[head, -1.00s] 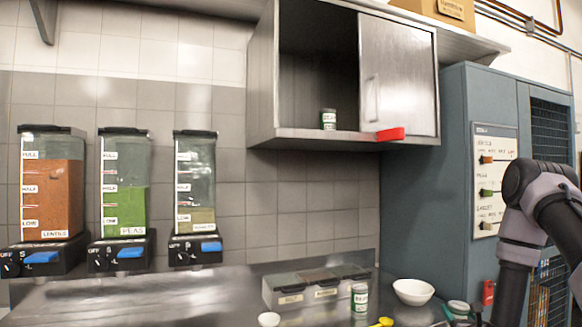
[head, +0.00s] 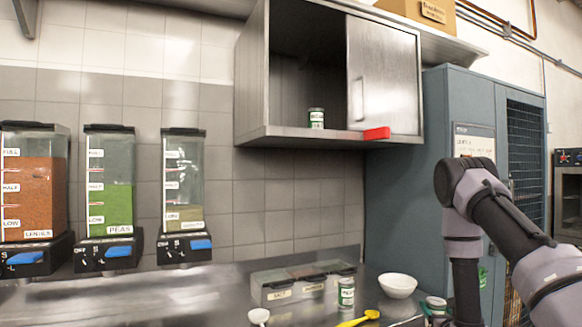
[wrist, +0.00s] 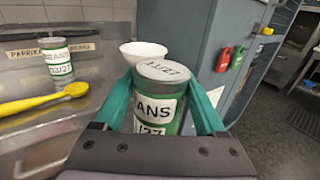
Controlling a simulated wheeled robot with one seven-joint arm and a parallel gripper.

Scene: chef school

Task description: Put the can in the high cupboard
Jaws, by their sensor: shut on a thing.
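My gripper (wrist: 160,98) has teal fingers on both sides of a green-and-white can (wrist: 158,112) with a grey lid, its label partly reading "ANS". The can is upright between the fingers in the wrist view. In the head view a can top (head: 436,302), apparently the same one, shows low beside my arm; my fingers are not clear there. The high cupboard (head: 290,134) hangs on the wall, its left side open. Its sliding door (head: 385,80) covers the right side. A similar can (head: 316,118) stands inside on the cupboard floor.
Another similar can (head: 346,292) stands on the steel counter (head: 190,295) by a labelled ingredient box (head: 290,287). A white bowl (head: 397,285) and yellow spoon (head: 358,320) are close by. A red block (head: 377,133) is at the cupboard's front edge. A blue locker (head: 405,180) stands right.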

